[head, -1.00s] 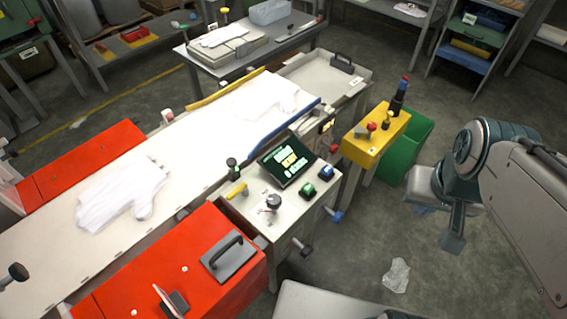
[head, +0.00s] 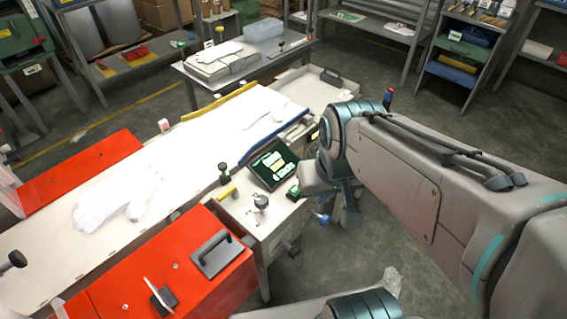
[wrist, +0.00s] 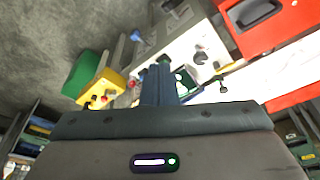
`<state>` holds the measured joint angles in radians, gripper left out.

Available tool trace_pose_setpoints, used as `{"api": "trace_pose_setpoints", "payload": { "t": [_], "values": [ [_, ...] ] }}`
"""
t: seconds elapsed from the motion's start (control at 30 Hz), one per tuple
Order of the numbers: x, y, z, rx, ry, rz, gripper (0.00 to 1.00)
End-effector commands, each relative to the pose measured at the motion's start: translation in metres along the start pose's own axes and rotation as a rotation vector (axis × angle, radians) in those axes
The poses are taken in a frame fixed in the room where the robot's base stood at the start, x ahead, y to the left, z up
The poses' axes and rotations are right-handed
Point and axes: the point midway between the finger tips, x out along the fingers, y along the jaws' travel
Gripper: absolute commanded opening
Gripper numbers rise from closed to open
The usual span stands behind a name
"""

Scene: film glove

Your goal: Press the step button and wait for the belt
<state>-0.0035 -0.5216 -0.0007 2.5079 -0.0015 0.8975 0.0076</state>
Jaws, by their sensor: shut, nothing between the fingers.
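The beige control console (head: 244,211) stands beside the belt with a dark tilted screen (head: 271,164). A button with a green top (head: 293,190) sits at the console's right edge; no label is readable, so I cannot tell if it is the step button. My gripper (head: 318,180) is over the console's right side, close to this button. In the wrist view my gripper (wrist: 159,82) has its fingers together over the console, with the screen (wrist: 186,83) beside them. Contact cannot be told. The white belt (head: 50,232) carries a white glove (head: 115,198) at the left.
Black knobs (head: 260,201) and a yellow lever (head: 228,192) stand on the console. Red housings (head: 190,280) flank the belt. A yellow stand (wrist: 98,86) and a green bin (wrist: 82,73) are beside the console. A grey table (head: 275,62) stands behind.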

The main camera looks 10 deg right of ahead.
Motion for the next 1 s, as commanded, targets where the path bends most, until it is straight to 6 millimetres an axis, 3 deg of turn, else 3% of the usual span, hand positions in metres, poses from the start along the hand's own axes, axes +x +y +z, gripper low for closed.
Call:
{"api": "trace_pose_setpoints", "payload": {
  "t": [0.27,0.57,0.8,1.0],
  "values": [
    [0.014,-0.015,-0.011,0.114,-0.051,-0.093,0.00],
    [0.067,-0.044,-0.070,0.633,-0.178,-0.409,0.00],
    [0.121,-0.029,-0.129,1.129,-0.221,-0.595,0.00],
    [0.158,-0.003,-0.156,1.428,-0.221,-0.666,0.00]
  ]
}}
